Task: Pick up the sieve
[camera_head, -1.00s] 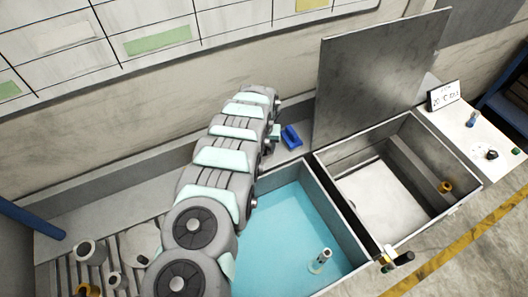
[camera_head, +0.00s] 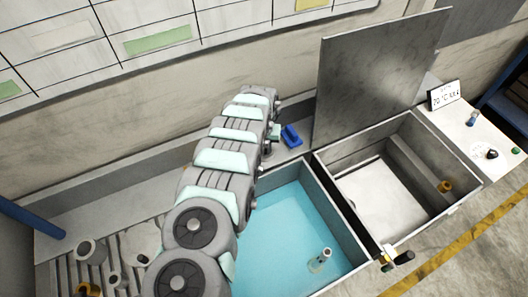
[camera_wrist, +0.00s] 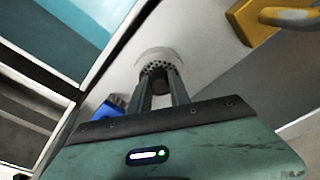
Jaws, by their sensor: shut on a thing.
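The sieve (camera_wrist: 157,57) is a pale, round piece with small dark holes, seen in the wrist view just beyond my fingertips. A dark, short knob or handle sits at its near side. My gripper (camera_wrist: 160,88) has its two fingers shut on this part. The sieve is close to the pale surface behind it; I cannot tell whether it touches. In the head view my own arm hides the sieve and most of the gripper.
A blue item (camera_head: 291,136) lies on the grey ledge and also shows in the wrist view (camera_wrist: 109,108). A blue-filled basin (camera_head: 285,235) and an open metal box (camera_head: 385,195) with a raised lid (camera_head: 375,80) stand to the right. A yellow object (camera_wrist: 262,22) shows in the wrist view.

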